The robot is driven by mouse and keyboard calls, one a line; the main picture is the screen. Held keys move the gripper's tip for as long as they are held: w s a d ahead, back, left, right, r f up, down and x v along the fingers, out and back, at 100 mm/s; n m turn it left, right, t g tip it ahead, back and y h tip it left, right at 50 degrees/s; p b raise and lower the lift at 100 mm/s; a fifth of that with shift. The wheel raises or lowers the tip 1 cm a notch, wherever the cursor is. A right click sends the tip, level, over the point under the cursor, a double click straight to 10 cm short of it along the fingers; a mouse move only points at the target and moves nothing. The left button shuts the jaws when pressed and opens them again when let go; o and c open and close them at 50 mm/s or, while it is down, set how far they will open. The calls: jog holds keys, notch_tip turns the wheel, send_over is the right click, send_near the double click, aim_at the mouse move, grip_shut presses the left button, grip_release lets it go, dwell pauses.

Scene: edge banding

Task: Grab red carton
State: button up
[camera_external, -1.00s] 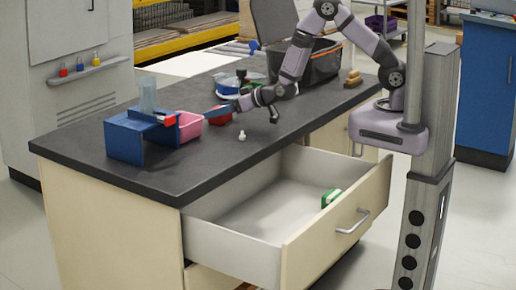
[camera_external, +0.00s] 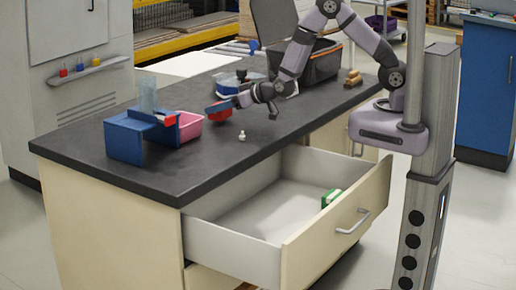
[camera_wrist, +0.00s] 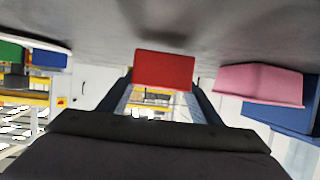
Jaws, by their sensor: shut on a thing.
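The red carton (camera_wrist: 165,69) is between the two fingers of my gripper (camera_wrist: 163,85) in the wrist view, in the upper middle of the picture. In the external view, my gripper (camera_external: 222,106) is over the middle of the dark bench top, and the red carton (camera_external: 219,111) shows at its blue fingers. The fingers are shut on the carton. It looks raised slightly off the bench, though its underside is hard to see.
A pink bin (camera_external: 190,126) and a blue stand (camera_external: 128,138) with a clear container lie left of my gripper. A small white piece (camera_external: 242,136) stands on the bench. A black crate (camera_external: 322,66) is behind. The drawer (camera_external: 268,208) below is open, with a green item (camera_external: 331,197).

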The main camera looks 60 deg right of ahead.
notch_tip(320, 180, up, 9)
jog(key=shift+f, duration=0.1)
dwell(0.3)
